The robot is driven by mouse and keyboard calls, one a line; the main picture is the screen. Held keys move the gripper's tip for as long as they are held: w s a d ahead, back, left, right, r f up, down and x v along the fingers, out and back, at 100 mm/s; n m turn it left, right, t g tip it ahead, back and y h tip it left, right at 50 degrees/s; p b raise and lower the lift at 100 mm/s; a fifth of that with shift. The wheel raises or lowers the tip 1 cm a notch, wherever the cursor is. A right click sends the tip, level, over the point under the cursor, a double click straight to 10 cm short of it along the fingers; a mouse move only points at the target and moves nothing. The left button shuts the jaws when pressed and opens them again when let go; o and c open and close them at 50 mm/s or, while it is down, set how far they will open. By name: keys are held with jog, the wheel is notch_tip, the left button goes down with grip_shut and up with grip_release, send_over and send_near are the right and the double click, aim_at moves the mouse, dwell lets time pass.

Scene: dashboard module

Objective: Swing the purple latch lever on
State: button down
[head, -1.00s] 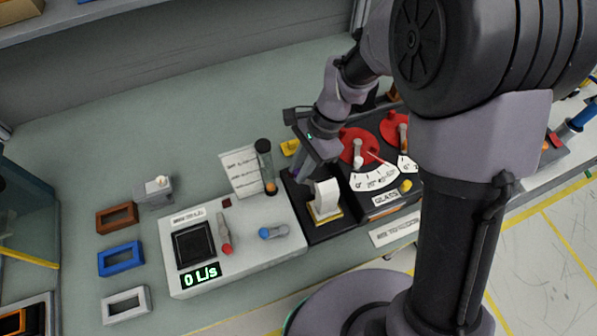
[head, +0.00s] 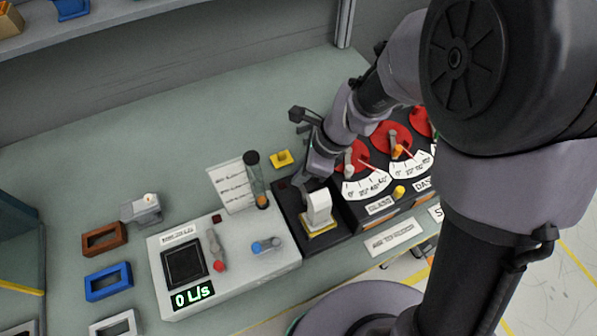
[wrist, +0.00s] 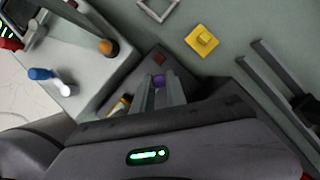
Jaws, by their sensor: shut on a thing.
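The purple latch lever (wrist: 158,80) shows as a small purple piece between my fingertips in the wrist view. In the head view my gripper hides it. My gripper (wrist: 163,88) is shut on it, over the black module panel (wrist: 139,73). In the head view my gripper (head: 308,186) reaches down to this panel, just behind a white upright block (head: 319,207) on a yellow-edged base. A dark red square indicator (wrist: 160,58) sits on the panel close to my fingertips. The lever's pivot and full angle are hidden.
A light grey console (head: 225,258) with a 0 L/s display stands left of the panel. A glass tube (head: 257,180) stands at its back corner. Red dials (head: 390,137) lie to the right. A yellow block (head: 281,159) sits behind. The bench at back left is clear.

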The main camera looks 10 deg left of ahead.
dwell(0.5)
jog(key=c, duration=1.3)
grip_release()
jog(key=shift+d, duration=0.1)
jog(key=shift+c, duration=0.2)
jog(key=p+v, duration=0.7)
jog(key=v, duration=1)
jog(key=shift+s+r, duration=0.15)
jog(key=shift+d, duration=0.1)
